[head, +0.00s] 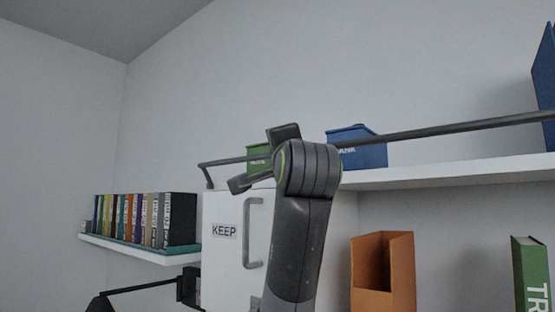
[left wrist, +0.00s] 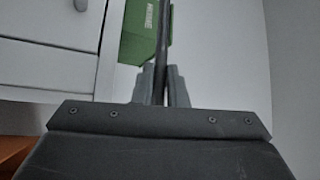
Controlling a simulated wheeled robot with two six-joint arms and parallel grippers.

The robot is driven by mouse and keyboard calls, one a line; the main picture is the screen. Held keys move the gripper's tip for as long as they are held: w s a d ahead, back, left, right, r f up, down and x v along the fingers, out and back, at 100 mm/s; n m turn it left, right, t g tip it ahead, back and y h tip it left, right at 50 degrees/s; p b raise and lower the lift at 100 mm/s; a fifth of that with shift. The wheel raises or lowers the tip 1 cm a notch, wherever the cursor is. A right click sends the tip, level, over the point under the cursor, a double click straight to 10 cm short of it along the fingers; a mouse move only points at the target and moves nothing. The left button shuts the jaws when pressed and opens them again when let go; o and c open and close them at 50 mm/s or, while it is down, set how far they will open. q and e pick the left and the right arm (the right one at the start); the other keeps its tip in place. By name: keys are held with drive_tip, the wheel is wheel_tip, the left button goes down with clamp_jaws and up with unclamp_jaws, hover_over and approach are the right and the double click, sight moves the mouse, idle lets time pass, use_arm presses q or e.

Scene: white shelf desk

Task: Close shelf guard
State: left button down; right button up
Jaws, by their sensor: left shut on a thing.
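The shelf guard (head: 440,130) is a long dark bar along the front of the upper white shelf. It slopes up from its bent left end towards the right edge of the head view. My left gripper (head: 262,160) is shut on the bar near its left end, with the arm rising from below. In the left wrist view the bar (left wrist: 163,45) passes between the fingers of my left gripper (left wrist: 161,87). My arm hides part of the bar. My right gripper is not in view.
On the upper shelf (head: 450,176) stand a green bin (head: 258,152), a blue bin (head: 358,148) and a blue upright item (head: 545,70). Below are a white cabinet (head: 225,265) marked KEEP, an orange file holder (head: 385,285) and a green binder (head: 530,270). Books (head: 145,218) fill a left shelf.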

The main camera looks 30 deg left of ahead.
use_arm(q)
drive_tip(key=m+h, duration=0.1)
drive_tip(key=w+r+m+g+h, duration=0.1)
drive_tip(key=m, duration=0.1)
drive_tip(key=shift+w+r+p, duration=0.25)
drive_tip(key=shift+w+p, duration=0.05)
drive_tip(key=shift+p, duration=0.1)
drive_tip(key=shift+w+d+r+m+g+h+p, duration=0.1)
drive_tip(key=shift+w+r+m+g+h+p, duration=0.1)
drive_tip(key=shift+w+m+g+h+p, duration=0.6)
drive_tip(key=shift+m+g, duration=0.3)
drive_tip(key=shift+m, duration=0.1)
drive_tip(key=c, duration=1.5)
unclamp_jaws()
drive_tip(key=shift+w+f, duration=0.1)
drive_tip(key=shift+w, duration=0.1)
drive_tip(key=shift+o, duration=0.2)
drive_tip(key=shift+s+d+b, duration=0.1)
drive_tip(key=shift+s+b, duration=0.05)
drive_tip(key=shift+b, duration=0.2)
drive_tip(key=b+v, duration=1)
drive_tip(key=v, duration=0.7)
